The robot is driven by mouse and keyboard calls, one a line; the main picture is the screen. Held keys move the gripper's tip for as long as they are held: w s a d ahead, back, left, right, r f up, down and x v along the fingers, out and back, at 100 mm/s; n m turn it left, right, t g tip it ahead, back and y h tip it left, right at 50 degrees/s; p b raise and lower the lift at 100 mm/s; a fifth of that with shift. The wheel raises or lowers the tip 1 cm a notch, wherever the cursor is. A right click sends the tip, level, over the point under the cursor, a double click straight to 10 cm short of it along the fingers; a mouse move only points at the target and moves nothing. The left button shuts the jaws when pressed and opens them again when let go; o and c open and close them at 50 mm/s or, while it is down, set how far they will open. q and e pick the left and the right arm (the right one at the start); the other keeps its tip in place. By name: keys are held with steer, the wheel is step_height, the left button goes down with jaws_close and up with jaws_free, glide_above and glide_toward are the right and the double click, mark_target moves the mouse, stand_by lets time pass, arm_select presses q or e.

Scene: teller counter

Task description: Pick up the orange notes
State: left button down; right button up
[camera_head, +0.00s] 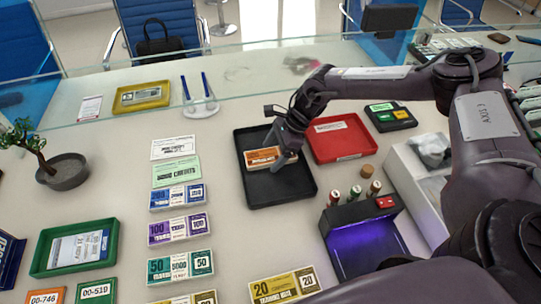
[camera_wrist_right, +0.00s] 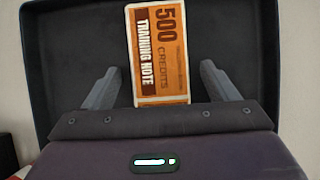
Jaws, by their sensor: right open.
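The orange notes (camera_head: 262,157) lie in a black tray (camera_head: 283,194) in the middle of the counter. In the right wrist view the notes (camera_wrist_right: 160,50) read "500 credits, training note" and lie near the tray's middle. My right gripper (camera_head: 283,157) is over the tray at the right end of the notes. In the right wrist view its two fingers (camera_wrist_right: 160,85) are apart, one on either side of the notes' near end, with gaps to both. I cannot tell how far above the tray floor the fingertips are. My left gripper is out of view.
A red tray (camera_head: 358,137) stands close to the black tray's right. Stacks of other notes (camera_head: 178,229) line the counter on the left. A glass screen (camera_head: 250,70) runs behind.

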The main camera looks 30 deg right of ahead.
mark_target(273, 154)
steer(key=c, duration=1.1)
steer(key=shift+r, duration=0.1)
step_height(273, 154, up, 20)
steer(key=b, duration=0.1)
